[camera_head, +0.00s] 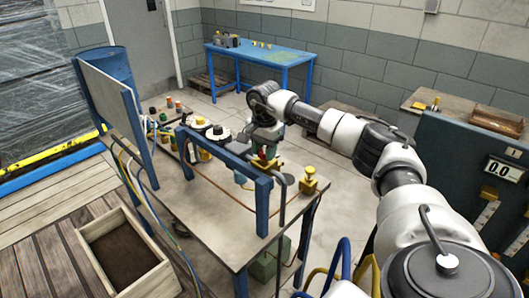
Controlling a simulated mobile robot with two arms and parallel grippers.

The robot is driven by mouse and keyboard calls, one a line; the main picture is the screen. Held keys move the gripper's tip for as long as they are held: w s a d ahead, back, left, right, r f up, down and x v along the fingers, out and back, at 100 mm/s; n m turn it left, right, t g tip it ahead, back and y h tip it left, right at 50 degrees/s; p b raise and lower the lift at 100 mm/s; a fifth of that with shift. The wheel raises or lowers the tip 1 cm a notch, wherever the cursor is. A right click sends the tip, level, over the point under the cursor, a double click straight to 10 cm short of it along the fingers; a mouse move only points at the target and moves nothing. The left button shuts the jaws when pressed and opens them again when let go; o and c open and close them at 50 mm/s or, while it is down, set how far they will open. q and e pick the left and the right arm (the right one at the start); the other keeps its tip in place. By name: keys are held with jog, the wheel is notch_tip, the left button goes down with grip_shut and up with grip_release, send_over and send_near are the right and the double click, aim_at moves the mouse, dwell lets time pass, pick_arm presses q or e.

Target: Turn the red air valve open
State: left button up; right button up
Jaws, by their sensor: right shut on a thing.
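The red air valve (263,154) shows as a small patch of red at the right end of the grey bench (190,200), beside the blue frame. My right gripper (265,142) comes down over it from above and is shut on it. The gripper and wrist hide most of the valve, so I cannot tell how far its handle is turned. Yellow fittings sit close around it. My left gripper is not in view.
A blue frame (262,200) stands on the bench just left of the valve. A yellow fitting (309,180) is at the bench's right edge. A wooden box (95,245) is at lower left.

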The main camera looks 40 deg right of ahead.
jog(key=n, duration=0.3)
jog(key=shift+r+n+b, duration=0.1)
jog(key=shift+n+b, duration=0.2)
jog(key=shift+n, duration=2.1)
jog(key=o, duration=0.9)
